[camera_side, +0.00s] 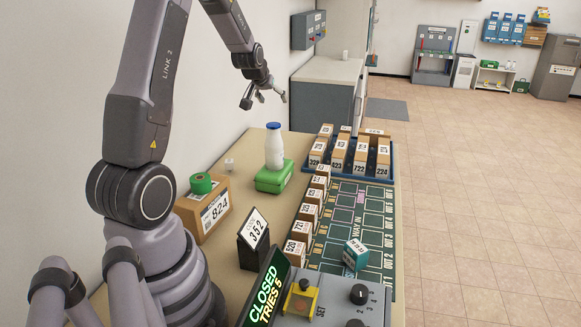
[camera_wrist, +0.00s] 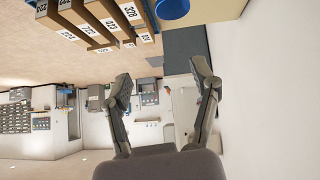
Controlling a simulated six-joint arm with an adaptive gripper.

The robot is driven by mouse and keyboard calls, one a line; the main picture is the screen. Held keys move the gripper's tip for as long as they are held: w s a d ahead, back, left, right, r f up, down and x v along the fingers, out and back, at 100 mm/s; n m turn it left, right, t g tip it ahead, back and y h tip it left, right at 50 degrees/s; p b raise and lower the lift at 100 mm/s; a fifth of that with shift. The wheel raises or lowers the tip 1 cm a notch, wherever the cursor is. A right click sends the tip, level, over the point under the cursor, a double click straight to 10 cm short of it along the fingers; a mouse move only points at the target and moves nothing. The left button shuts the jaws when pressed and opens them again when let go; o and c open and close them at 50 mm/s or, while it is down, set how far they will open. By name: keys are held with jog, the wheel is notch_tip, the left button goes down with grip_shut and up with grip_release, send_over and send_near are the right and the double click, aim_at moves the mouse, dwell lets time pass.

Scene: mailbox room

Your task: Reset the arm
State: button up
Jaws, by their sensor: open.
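My gripper (camera_side: 263,97) is raised above the far end of the table (camera_side: 262,150), near the wall. Its two fingers are spread with nothing between them. In the wrist view my gripper (camera_wrist: 163,95) also shows open and empty. A white bottle with a blue cap (camera_side: 274,148) stands upright on a green box (camera_side: 273,177) below my gripper and a little nearer the camera. In the wrist view the blue cap (camera_wrist: 173,8) shows at the top edge.
A blue tray (camera_side: 384,178) holds several numbered cartons. More cartons line the board (camera_side: 362,215), and a teal-and-white box (camera_side: 355,254) sits on it. A carton marked 824 (camera_side: 214,213), a 352 card (camera_side: 254,229) and a panel reading CLOSED TRIES 5 (camera_side: 266,290) stand nearer.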

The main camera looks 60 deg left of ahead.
jog(key=s+d+r+m+h, duration=0.1)
jog(key=s+d+r+m, duration=0.2)
jog(key=d, duration=0.5)
jog(key=s+d+r+h, duration=0.1)
jog(key=s+d+r, duration=0.1)
jog(key=d+r, duration=0.45)
jog(key=s+d+r+m+h, duration=0.2)
jog(key=s+d, duration=0.1)
jog(key=d, duration=0.6)
jog(key=s+d+m+h, duration=0.1)
jog(key=s+d+m, duration=0.1)
jog(key=s+d, duration=0.3)
jog(key=s+d+m+g, duration=0.1)
jog(key=s+d, duration=0.4)
jog(key=s, duration=0.6)
jog(key=shift+m+h, duration=0.4)
jog(key=shift+m, duration=0.4)
jog(key=shift+s+f, duration=0.1)
